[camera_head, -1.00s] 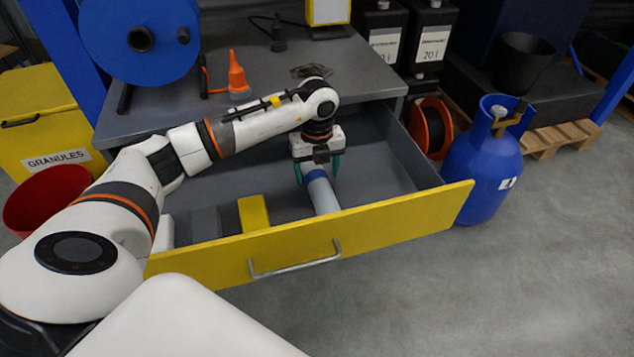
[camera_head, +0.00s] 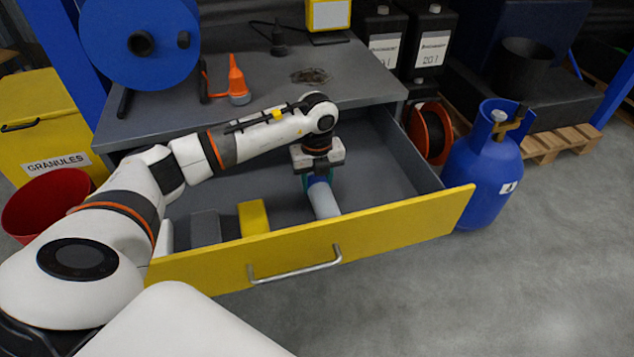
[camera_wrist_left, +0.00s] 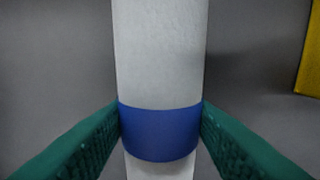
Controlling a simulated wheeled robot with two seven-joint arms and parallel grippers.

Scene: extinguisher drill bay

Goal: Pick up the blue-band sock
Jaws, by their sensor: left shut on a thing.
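The blue-band sock is a pale grey-white roll (camera_head: 323,200) with a blue band, lying in the open drawer (camera_head: 400,226). My left gripper (camera_head: 318,180) reaches down into the drawer and is shut on the sock at its band. In the left wrist view the green fingers touch both sides of the blue band (camera_wrist_left: 160,133), and the pale body (camera_wrist_left: 160,55) runs on beyond them. The sock appears to rest on the drawer floor; its far end is hidden under the gripper in the head view. My right gripper is not in view.
A yellow block (camera_head: 253,217) and a grey block (camera_head: 206,228) lie left of the sock in the drawer. The drawer's yellow front wall stands close to the sock's near end. The worktop (camera_head: 170,100) overhangs behind. A blue gas cylinder (camera_head: 485,175) stands to the right.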

